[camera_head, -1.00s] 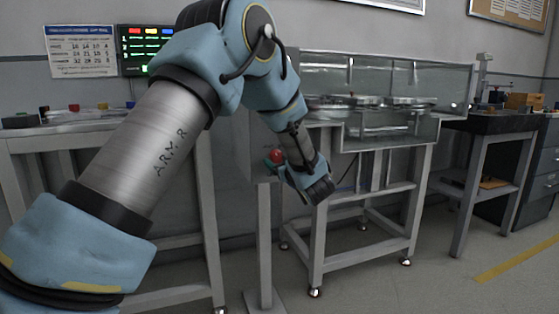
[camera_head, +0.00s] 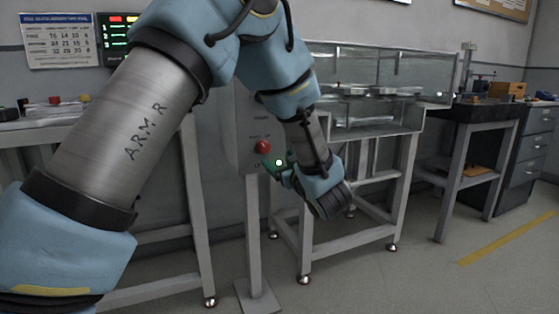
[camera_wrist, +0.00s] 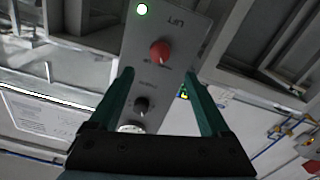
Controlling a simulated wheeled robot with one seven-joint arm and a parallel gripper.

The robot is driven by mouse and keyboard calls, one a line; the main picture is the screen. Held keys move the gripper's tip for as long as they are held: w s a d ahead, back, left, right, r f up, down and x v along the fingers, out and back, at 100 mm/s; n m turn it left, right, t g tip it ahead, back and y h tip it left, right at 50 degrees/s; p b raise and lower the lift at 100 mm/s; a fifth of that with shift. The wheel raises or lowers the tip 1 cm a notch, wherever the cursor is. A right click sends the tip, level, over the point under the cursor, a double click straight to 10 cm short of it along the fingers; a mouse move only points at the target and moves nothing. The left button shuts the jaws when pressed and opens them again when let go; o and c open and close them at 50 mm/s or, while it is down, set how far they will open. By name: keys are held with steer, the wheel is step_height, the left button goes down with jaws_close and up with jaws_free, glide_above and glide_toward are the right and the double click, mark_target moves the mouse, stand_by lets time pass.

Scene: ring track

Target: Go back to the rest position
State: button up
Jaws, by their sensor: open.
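My gripper (camera_wrist: 158,74) has its two green fingers spread apart with nothing between them. They point at a grey control panel (camera_wrist: 176,22) with a red knob (camera_wrist: 160,51), a black knob (camera_wrist: 141,104) and a lit greenish-white lamp (camera_wrist: 142,9). In the head view my arm reaches across from the lower left and bends down beside the panel (camera_head: 243,120). The red knob (camera_head: 262,146) and lamp (camera_head: 279,162) show left of my wrist. The fingers are small and partly hidden there, and I cannot tell their exact gap to the panel.
A glass-walled tank (camera_head: 370,75) on a grey stand is behind the arm. A bench (camera_head: 90,130) is at the left and a dark-topped table (camera_head: 485,110) at the right. Open floor (camera_head: 400,285) lies at the lower right, with a yellow line (camera_head: 510,237).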

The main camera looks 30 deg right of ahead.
steer(key=w+a+f+m+g+h, duration=0.1)
steer(key=w+a+g+h, duration=0.15)
steer(key=w+a, duration=0.4)
steer(key=w+a+f+m+g, duration=0.1)
steer(key=a+f+g, duration=0.15)
steer(key=a, duration=0.35)
steer(key=w+a+f+m+g, duration=0.1)
steer(key=a+f+g, duration=0.15)
steer(key=a, duration=0.35)
steer(key=s+a+f+g+y, duration=0.2)
steer(key=s+a+g, duration=0.2)
steer(key=s+a, duration=0.7)
steer(key=s+a+f+g+y, duration=0.3)
steer(key=s+a+g, duration=0.25)
steer(key=a, duration=0.85)
step_height(320, 180, up, 28)
steer(key=p, duration=2.7)
steer(key=shift+s+f+t, duration=0.25)
steer(key=shift+s+t, duration=0.1)
steer(key=shift+t, duration=0.05)
steer(key=shift+h, duration=0.25)
